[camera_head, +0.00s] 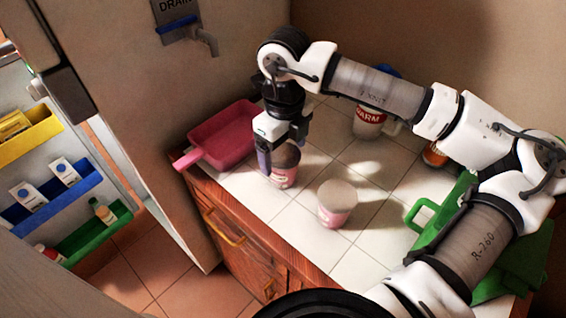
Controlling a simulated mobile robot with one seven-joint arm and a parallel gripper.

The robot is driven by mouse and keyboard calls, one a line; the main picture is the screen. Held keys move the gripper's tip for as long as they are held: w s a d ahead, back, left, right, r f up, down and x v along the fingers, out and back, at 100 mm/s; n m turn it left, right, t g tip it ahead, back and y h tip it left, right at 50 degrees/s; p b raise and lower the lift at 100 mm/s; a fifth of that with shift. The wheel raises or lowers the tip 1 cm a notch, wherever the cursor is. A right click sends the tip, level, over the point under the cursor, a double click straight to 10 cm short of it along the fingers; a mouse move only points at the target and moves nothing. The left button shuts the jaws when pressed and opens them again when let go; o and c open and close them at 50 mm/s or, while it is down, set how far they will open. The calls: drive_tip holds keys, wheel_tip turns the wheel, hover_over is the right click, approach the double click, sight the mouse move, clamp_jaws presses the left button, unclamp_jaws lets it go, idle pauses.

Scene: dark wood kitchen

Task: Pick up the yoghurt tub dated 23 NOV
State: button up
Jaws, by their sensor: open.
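Two pink and white yoghurt tubs stand upright on the white tiled counter (262,193). The farther tub (286,176) is directly under my gripper (281,153), and its upper part is partly covered by the fingers. The nearer tub (337,206) stands to the right and closer, clear of my gripper. No date can be read on either tub. My gripper points down and is open, with its fingers at the height of the farther tub's top. I cannot tell whether they are around the tub or touching it.
A pink tray (222,140) with a handle lies left of my gripper. A red and white jar marked "WARM" (369,122) stands behind. A green container (423,222) is at right. An open fridge door with coloured shelves (55,200) is at left.

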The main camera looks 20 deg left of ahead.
drive_tip(key=shift+a+f+p, duration=0.1)
drive_tip(key=shift+f+p, duration=0.65)
drive_tip(key=shift+f, duration=1.5)
drive_tip(key=c, duration=1)
